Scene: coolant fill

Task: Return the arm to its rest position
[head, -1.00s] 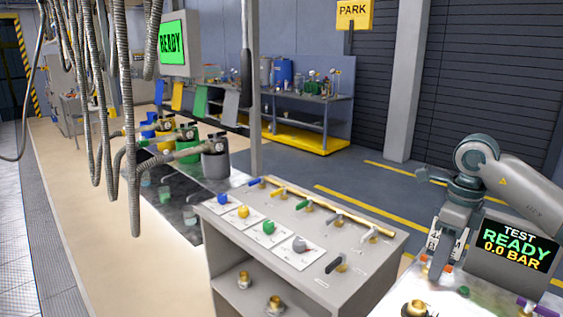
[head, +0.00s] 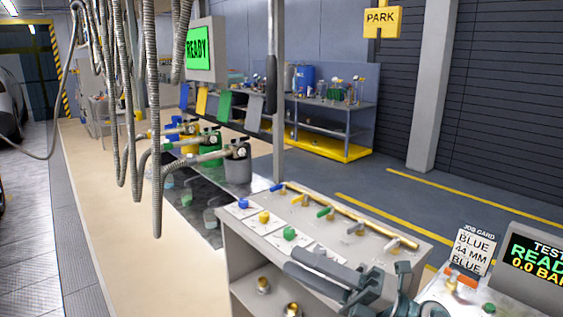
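My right gripper (head: 305,266) is in the lower middle of the head view, with its grey fingers pointing left. It is in front of the right part of the grey valve cabinet's top (head: 275,235) and covers part of it. The two fingers lie close together, and I cannot tell whether a gap is between them. I see nothing held in them. The rest of my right arm (head: 402,300) runs off the bottom edge. My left gripper and arm are not in view.
The cabinet carries blue (head: 243,203), yellow (head: 264,217) and green (head: 290,233) knobs. A job card (head: 473,250) and test screen (head: 535,258) stand at the right. Hoses (head: 157,190) hang at the left. Nozzled containers (head: 237,165) stand behind the cabinet.

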